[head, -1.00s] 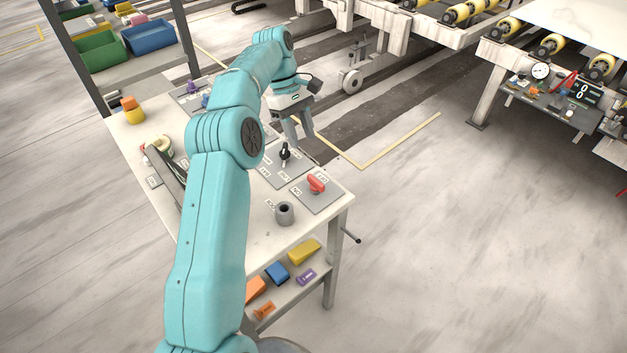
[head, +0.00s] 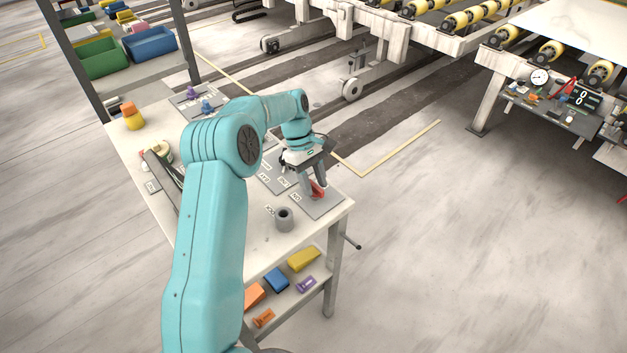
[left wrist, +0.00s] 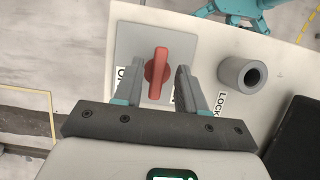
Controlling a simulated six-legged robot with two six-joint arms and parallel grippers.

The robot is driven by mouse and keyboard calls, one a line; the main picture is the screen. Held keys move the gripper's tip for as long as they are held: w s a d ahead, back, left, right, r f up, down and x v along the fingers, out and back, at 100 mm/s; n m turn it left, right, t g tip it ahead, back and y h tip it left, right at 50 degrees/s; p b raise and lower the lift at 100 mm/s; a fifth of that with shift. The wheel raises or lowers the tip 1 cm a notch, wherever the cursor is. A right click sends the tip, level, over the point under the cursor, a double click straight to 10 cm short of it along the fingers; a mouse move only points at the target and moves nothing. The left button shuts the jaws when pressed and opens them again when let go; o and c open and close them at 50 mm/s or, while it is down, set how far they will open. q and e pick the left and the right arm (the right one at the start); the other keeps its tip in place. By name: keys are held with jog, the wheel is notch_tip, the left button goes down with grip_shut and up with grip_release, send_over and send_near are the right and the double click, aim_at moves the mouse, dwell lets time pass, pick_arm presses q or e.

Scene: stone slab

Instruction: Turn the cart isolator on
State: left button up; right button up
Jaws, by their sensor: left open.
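The isolator is a red handle (head: 318,189) on a grey plate (head: 322,206) at the right end of the white table. In the left wrist view the red handle (left wrist: 158,73) points along the picture's height, on its square plate (left wrist: 132,45). Labels beside it are partly hidden by the fingers. My left gripper (head: 314,194) is over the handle with its fingers apart. In the left wrist view the fingers (left wrist: 160,82) stand to either side of the handle, with gaps showing; I cannot tell whether they reach its height. My right gripper is not in view.
A grey hollow cylinder (head: 284,218) stands on the table near the plate, beside a LOCK label. An orange-capped yellow bottle (head: 132,115) is at the far left. Coloured blocks lie on the lower shelf (head: 290,305).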

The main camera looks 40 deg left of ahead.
pick_arm(q)
jog(key=shift+w+f, duration=0.1)
jog(key=shift+w, duration=0.05)
grip_shut()
jog(key=shift+m, duration=0.3)
jog(key=m+p, duration=0.1)
jog(key=m+g, duration=0.1)
jog(key=shift+w+r+m+p, duration=0.2)
jog(key=shift+m+p, duration=0.1)
jog(key=shift+p, duration=0.1)
jog(key=m+g+y+p, duration=0.1)
jog(key=m, duration=0.2)
jog(key=shift+m, duration=0.3)
jog(key=m+y, duration=0.1)
jog(key=m, duration=0.1)
jog(key=m+g, duration=0.1)
jog(key=m, duration=0.2)
jog(key=shift+w+d+g+y, duration=0.1)
jog(key=shift+d+g+y, duration=0.05)
jog(key=shift+g+y, duration=0.2)
jog(key=m+y, duration=0.2)
jog(key=m, duration=0.4)
jog(key=shift+d+b, duration=0.1)
jog(key=shift+b, duration=0.25)
jog(key=shift+y, duration=0.25)
